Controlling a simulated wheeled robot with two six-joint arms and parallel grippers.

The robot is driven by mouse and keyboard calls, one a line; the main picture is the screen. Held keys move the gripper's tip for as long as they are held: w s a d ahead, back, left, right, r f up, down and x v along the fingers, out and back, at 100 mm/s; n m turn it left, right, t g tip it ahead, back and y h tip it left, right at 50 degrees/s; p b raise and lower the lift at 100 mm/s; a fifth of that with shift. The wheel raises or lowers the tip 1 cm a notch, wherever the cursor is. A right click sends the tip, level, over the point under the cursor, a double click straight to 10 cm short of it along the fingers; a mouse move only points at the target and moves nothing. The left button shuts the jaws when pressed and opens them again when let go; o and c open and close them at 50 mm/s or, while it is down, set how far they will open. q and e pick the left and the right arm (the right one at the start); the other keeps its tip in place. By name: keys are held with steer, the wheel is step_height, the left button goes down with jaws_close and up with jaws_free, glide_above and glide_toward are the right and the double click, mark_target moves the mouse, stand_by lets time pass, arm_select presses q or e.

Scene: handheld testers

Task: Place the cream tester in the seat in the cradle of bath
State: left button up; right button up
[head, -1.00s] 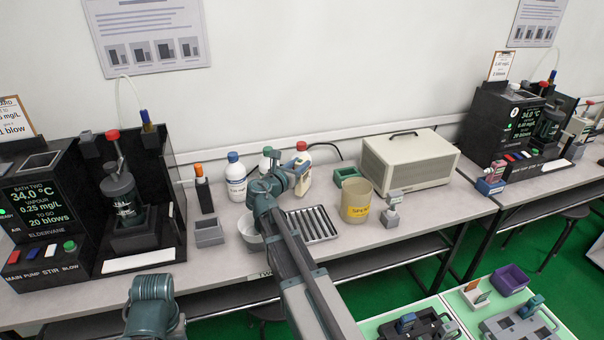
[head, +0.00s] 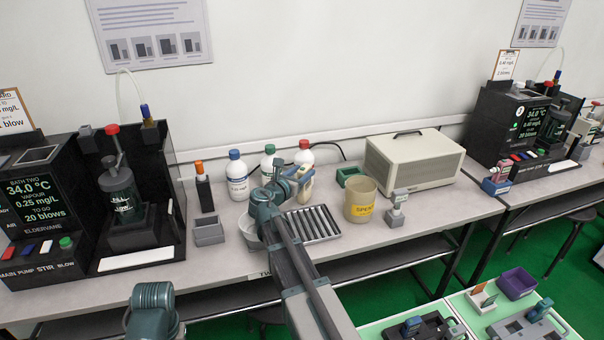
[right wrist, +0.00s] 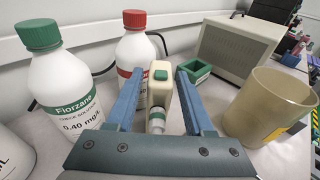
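The cream tester (head: 305,189) stands on the bench in front of the red-capped bottle. In the right wrist view the cream tester (right wrist: 159,88), with a green button and a pale nozzle towards me, shows between the two blue fingers. My right gripper (head: 294,172) reaches around it; the right gripper (right wrist: 162,60) looks open, with small gaps beside the tester. Bath two (head: 38,205), black with a lit screen, stands at the left. An empty grey holder (head: 208,232) sits beside it; whether this is the cradle I cannot tell.
White bottles with blue (head: 237,178), green (head: 268,160) and red (head: 304,154) caps stand close to my right gripper. A ribbed tray (head: 318,224), a beige beaker (head: 360,200), a green holder (head: 349,176) and a grey tester (head: 397,210) are to the right.

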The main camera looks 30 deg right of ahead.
steer(key=shift+o, duration=0.5)
steer(key=shift+r, duration=0.1)
